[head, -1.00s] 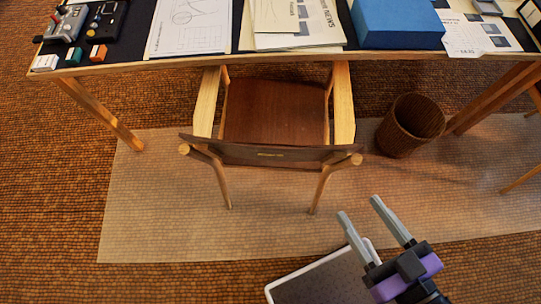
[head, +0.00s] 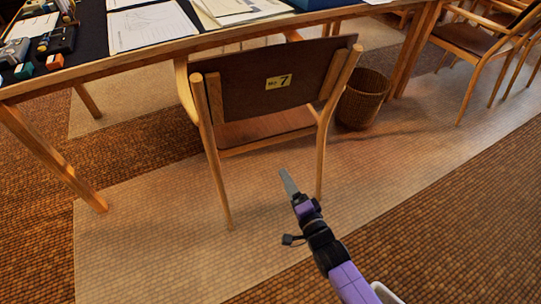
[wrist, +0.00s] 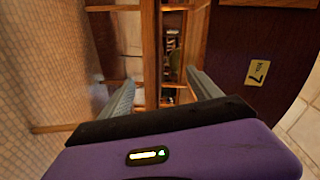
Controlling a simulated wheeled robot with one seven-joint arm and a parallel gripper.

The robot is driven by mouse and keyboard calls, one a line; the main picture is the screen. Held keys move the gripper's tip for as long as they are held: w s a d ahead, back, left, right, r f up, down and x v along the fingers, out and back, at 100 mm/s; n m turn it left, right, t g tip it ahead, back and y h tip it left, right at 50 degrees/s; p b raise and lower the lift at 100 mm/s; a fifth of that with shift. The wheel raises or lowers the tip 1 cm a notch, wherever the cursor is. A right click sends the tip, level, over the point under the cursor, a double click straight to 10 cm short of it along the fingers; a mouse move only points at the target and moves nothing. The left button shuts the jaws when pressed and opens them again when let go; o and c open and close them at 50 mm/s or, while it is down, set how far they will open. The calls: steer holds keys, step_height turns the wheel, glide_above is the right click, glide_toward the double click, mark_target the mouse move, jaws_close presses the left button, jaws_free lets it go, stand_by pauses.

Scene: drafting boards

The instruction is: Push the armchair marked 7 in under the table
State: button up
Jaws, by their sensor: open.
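The armchair marked 7 (head: 262,92) has a wooden frame, a brown seat and a dark backrest with a yellow "No 7" label. It stands upright at the table (head: 130,56), its back towards me; its front part reaches towards and below the table edge. In the wrist view the backrest (wrist: 235,45) shows at the right with its label. My gripper (head: 284,172) is open and empty, low behind the chair's back in the head view. In the wrist view my gripper (wrist: 158,88) has chair wood beyond and between its fingers; I cannot tell whether it touches.
A woven wastebasket (head: 362,100) stands right of the chair, close to a table leg. Another armchair (head: 470,45) is farther right. A pale mat (head: 150,225) lies under the chair. Papers and drafting things lie on the table top. The floor in front is clear.

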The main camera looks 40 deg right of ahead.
mark_target(271, 140)
steer(key=w+d+f+m+b, duration=0.1)
steer(key=w+d+b, duration=0.1)
steer(key=w, duration=0.4)
steer(key=w+d+f+m+b, duration=0.1)
steer(key=w+d+b, duration=0.2)
steer(key=w+d, duration=0.2)
steer(key=w+d+f+m+h+b, duration=0.1)
steer(key=w+d+b, duration=0.2)
steer(key=w, duration=0.6)
steer(key=shift+w+d+f, duration=0.15)
steer(key=shift+d+f, duration=0.1)
steer(key=shift+d, duration=0.4)
jaws_close()
